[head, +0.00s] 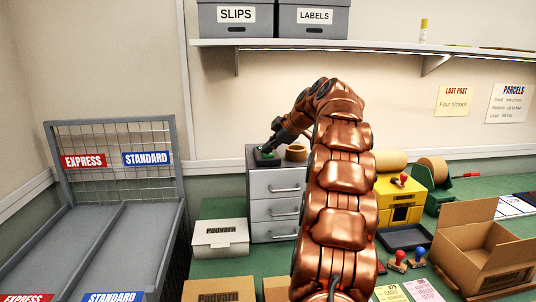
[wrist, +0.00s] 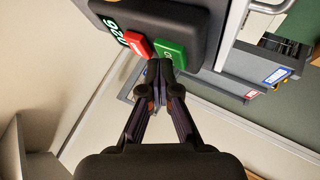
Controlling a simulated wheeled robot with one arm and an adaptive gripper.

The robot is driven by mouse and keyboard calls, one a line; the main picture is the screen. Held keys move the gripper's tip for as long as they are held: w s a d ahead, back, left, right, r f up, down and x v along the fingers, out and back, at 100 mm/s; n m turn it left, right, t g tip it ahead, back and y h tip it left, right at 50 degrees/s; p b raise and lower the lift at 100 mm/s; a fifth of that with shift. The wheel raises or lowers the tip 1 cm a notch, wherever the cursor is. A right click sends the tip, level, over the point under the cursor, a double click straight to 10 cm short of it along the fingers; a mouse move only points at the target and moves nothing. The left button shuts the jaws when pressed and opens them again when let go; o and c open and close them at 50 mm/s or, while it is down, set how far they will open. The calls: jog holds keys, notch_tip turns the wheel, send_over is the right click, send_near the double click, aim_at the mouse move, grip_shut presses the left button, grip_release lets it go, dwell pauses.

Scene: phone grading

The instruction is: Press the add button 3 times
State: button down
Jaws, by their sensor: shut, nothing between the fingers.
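A dark counter box (wrist: 200,18) fills the top of the wrist view. It has a lit green digit display (wrist: 118,33), a red button (wrist: 139,45) and a larger green button (wrist: 176,50) with a pale mark I cannot read clearly. Which one is the add button is not spelled out. My gripper (wrist: 160,66) is shut and empty, its tips at the near edge of the green button; I cannot tell whether they touch it. In the head view the box (head: 264,160) sits on a grey drawer unit (head: 273,183), with my gripper (head: 267,149) over it.
A brown tape roll (head: 296,152) stands beside the box on the drawer unit. A white carton (head: 220,238) lies to its left, a yellow machine (head: 400,200) to the right. A shelf (head: 370,43) runs above. My arm hides the middle of the bench.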

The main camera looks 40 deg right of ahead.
jog(key=shift+r, duration=0.8)
jog(key=shift+r+p, duration=1.25)
jog(key=shift+r, duration=1.25)
